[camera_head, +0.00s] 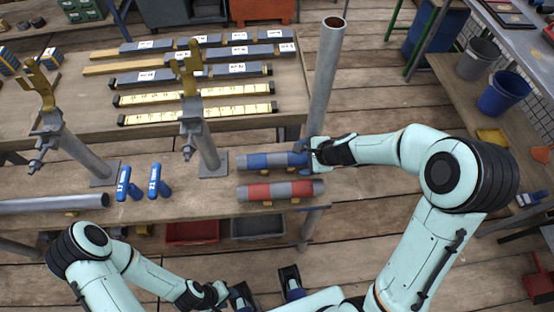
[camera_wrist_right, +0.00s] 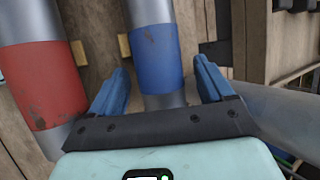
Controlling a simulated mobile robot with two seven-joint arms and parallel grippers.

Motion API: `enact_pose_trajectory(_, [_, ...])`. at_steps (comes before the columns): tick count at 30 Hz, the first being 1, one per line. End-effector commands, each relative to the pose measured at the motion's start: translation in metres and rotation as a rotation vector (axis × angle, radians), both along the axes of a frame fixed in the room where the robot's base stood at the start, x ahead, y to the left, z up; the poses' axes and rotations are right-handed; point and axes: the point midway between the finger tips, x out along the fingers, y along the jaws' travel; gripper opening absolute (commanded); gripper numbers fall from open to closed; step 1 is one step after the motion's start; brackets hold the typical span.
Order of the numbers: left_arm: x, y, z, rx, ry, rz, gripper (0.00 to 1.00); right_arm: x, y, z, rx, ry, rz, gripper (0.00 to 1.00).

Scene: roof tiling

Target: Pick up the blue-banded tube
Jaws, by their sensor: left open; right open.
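The blue-banded tube (camera_head: 262,161) lies level on the workbench, grey with blue bands. It also shows in the right wrist view (camera_wrist_right: 157,58), running between the two blue fingers. My right gripper (camera_head: 309,151) is at the tube's right end in the head view. In the wrist view the right gripper (camera_wrist_right: 160,85) is open, with a finger on each side of the tube and visible gaps. Its fingers are partly hidden in the head view. My left gripper (camera_head: 265,289) is open and empty, low in the picture, away from the tube.
A red-banded tube (camera_head: 281,190) lies parallel, just in front. A tall grey pipe (camera_head: 325,75) stands close to my right gripper. Two brass-forked stands (camera_head: 205,140) (camera_head: 85,150) and two blue-handled tools (camera_head: 154,181) are to the left. Red and grey bins (camera_head: 192,232) are below the bench.

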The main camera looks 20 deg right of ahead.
Motion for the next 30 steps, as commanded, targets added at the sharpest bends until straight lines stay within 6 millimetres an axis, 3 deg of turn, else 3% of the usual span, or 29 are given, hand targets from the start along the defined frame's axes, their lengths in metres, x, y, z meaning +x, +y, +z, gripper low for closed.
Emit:
enact_pose_trajectory(2, [0.000, 0.000, 0.001, 0.000, 0.000, 0.000, 0.43, 0.000, 0.000, 0.001, 0.000, 0.000, 0.000, 0.81])
enact_pose_trajectory(3, [0.000, 0.000, 0.001, 0.000, 0.000, 0.000, 0.43, 0.000, 0.000, 0.001, 0.000, 0.000, 0.000, 0.74])
enact_pose_trajectory(9, [0.000, 0.000, 0.001, 0.000, 0.000, 0.000, 0.43, 0.000, 0.000, 0.001, 0.000, 0.000, 0.000, 0.09])
enact_pose_trajectory(10, [0.000, 0.000, 0.001, 0.000, 0.000, 0.000, 0.43, 0.000, 0.000, 0.001, 0.001, -0.002, 0.000, 0.05])
enact_pose_trajectory(22, [0.003, 0.000, 0.008, 0.000, -0.003, 0.000, 0.43, 0.000, 0.000, 0.010, 0.000, -0.002, 0.001, 0.05])
enact_pose_trajectory(26, [0.007, 0.000, 0.020, 0.000, -0.009, 0.000, 0.43, 0.001, 0.000, 0.027, 0.000, -0.004, 0.002, 0.05])
enact_pose_trajectory(30, [0.018, 0.000, 0.045, 0.000, -0.021, 0.000, 0.43, 0.003, 0.000, 0.058, 0.001, -0.008, 0.001, 0.05])
